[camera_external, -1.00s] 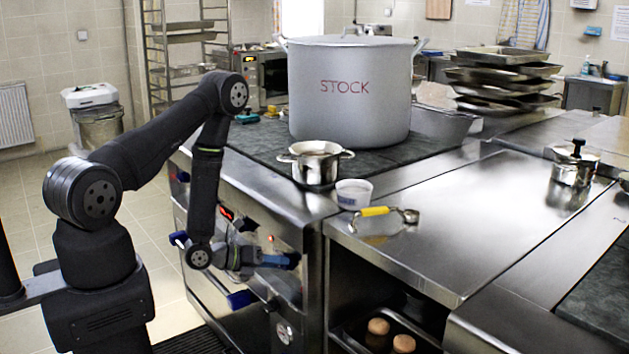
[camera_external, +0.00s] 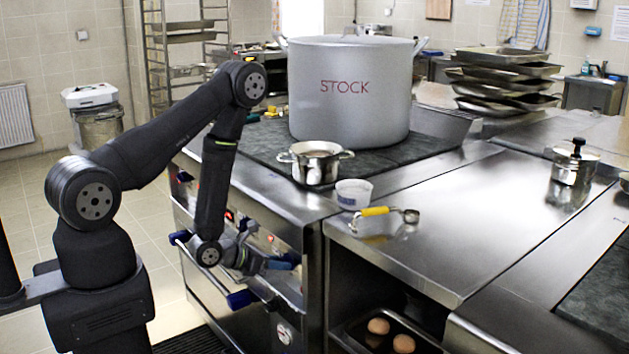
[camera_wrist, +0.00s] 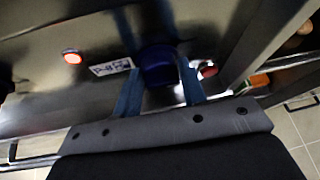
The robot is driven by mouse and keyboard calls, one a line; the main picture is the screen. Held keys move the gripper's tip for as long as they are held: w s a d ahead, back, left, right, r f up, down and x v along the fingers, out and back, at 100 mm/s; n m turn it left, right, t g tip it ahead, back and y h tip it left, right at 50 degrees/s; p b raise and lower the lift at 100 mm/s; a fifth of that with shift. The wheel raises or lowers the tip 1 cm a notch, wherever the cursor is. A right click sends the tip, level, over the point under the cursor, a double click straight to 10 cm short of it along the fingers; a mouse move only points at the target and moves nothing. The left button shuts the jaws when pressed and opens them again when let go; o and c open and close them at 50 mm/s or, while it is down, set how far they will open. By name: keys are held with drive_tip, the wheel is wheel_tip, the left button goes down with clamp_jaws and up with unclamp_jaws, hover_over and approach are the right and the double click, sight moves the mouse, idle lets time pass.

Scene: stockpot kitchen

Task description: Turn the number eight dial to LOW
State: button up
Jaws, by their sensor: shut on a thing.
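My gripper (camera_external: 283,263) is at the front panel of the stove, and its blue fingers show in the wrist view (camera_wrist: 160,78). The fingers stand on either side of a dark blue dial (camera_wrist: 158,62) and are shut on it. A small label (camera_wrist: 111,67) with dark marks is on the panel to the left of the dial; its writing is too blurred to read, so I cannot tell the dial's number or setting. In the external view my gripper hides the dial.
A lit red-orange lamp (camera_wrist: 72,57) is on the panel. A big stockpot (camera_external: 350,92) and a small pot (camera_external: 315,163) stand on the stove top. A white bowl (camera_external: 353,193) and a yellow-handled tool (camera_external: 376,211) are near the counter edge. Eggs (camera_external: 379,327) sit in a tray below.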

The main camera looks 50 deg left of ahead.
drive_tip(key=shift+a, duration=0.15)
drive_tip(key=o, duration=1)
drive_tip(key=shift+c, duration=0.2)
drive_tip(key=v, duration=1.2)
